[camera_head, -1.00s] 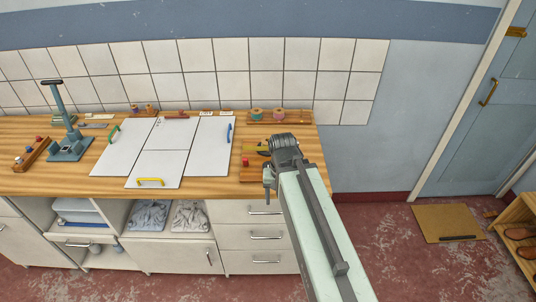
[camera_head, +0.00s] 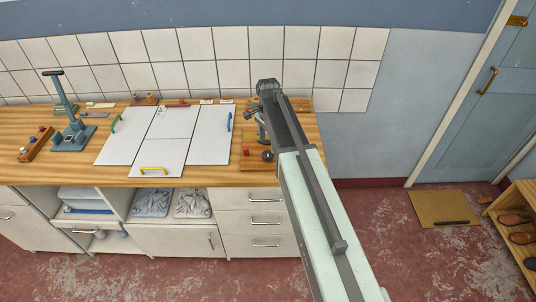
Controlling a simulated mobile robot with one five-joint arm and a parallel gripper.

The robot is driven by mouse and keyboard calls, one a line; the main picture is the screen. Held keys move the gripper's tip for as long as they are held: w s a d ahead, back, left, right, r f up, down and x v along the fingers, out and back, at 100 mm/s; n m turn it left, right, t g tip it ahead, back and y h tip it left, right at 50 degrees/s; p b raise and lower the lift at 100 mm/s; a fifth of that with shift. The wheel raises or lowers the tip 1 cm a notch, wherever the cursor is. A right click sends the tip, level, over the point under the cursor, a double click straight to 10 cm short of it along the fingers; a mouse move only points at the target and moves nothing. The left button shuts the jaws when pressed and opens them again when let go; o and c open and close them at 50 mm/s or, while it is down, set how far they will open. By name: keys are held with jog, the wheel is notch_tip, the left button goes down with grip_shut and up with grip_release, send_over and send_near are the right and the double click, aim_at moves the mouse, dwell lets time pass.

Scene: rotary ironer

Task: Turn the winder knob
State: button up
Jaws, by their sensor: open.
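A small wooden board (camera_head: 252,163) lies near the right end of the worktop, with a red piece (camera_head: 245,150) on it. A dark round knob (camera_head: 267,155) shows above this board, right beside my arm; it looks like the winder knob, but the winder's body is mostly hidden. My arm reaches up from the lower right and covers part of this corner. My gripper (camera_head: 250,112) shows only in part, small and dark, left of the arm's far end. It is open, above the worktop behind the knob and apart from it. Its fingertips are hard to make out.
White panels (camera_head: 208,140) with green, yellow and blue handles cover the middle of the worktop (camera_head: 60,171). A blue-grey stand (camera_head: 72,135) with a black top bar is at the left. The tiled wall closes the back.

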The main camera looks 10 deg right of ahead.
aim_at(268, 153)
notch_tip(268, 153, down, 6)
jog(key=b, duration=0.5)
jog(key=shift+f, duration=0.25)
jog(key=shift+r, duration=0.15)
jog(key=c, duration=1.4)
jog(key=shift+o, duration=0.2)
